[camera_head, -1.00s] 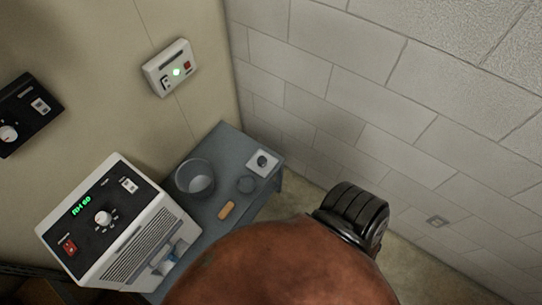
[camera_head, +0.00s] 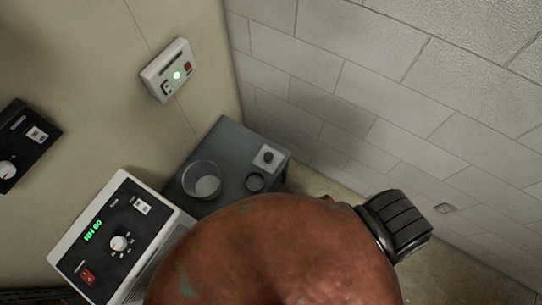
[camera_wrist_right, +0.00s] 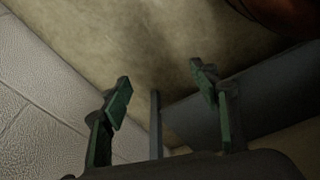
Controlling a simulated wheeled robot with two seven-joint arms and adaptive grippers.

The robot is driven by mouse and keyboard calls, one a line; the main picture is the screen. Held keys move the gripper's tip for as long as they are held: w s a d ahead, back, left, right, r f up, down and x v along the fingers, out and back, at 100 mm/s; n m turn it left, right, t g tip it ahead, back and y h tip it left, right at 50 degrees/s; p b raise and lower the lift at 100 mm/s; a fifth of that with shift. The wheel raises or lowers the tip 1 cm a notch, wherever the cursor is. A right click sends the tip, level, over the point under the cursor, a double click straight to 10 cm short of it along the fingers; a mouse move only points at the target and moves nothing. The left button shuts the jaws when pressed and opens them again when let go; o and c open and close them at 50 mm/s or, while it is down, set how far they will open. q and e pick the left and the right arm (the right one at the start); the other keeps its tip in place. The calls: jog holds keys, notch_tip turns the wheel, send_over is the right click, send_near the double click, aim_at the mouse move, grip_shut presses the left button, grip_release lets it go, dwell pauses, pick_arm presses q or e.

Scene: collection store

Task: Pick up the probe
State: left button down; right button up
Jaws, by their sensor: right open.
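I cannot make out a probe in the head view or the right wrist view now. The front part of the grey table (camera_head: 228,143) is hidden behind a large brown rounded shape, apparently part of my own arm. My right gripper (camera_wrist_right: 161,88) shows in the right wrist view with its two green-padded fingers apart and nothing between them. Beyond the fingers are a thin grey upright post (camera_wrist_right: 155,125) and a blue-grey panel (camera_wrist_right: 262,95), perhaps the table's leg and side. My left gripper is not in view.
A clear round dish (camera_head: 201,180), a dark ring (camera_head: 255,182) and a white square piece with a dark knob (camera_head: 268,157) are on the table. A white device with a green display (camera_head: 122,240) stands at left. A block wall (camera_head: 400,90) bounds the right.

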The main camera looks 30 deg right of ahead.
jog(key=w+a+r+n, duration=0.1)
jog(key=w+r, duration=0.4)
jog(key=w, duration=0.2)
jog(key=w+a+r+n+t+y+p, duration=0.1)
jog(key=w+r, duration=0.5)
jog(key=w, duration=0.1)
jog(key=w+a+r+n+p, duration=0.1)
jog(key=w+a+r, duration=0.1)
jog(key=w+r, duration=0.3)
jog(key=shift+w+a+r+y, duration=0.15)
jog(key=shift+w+y, duration=0.25)
jog(key=shift+w, duration=0.95)
notch_tip(320, 180, up, 7)
jog(key=n, duration=0.3)
send_over(269, 156)
jog(key=s+d, duration=0.2)
jog(key=shift+y, duration=0.5)
jog(key=b+x, duration=0.1)
jog(key=x, duration=0.6)
jog(key=shift+w+a+b, duration=0.1)
jog(key=shift+b, duration=0.2)
jog(key=shift+w+f, duration=0.1)
jog(key=shift+f, duration=0.2)
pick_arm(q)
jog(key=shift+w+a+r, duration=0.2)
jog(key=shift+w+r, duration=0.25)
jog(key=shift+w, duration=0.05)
pick_arm(e)
jog(key=c, duration=1.3)
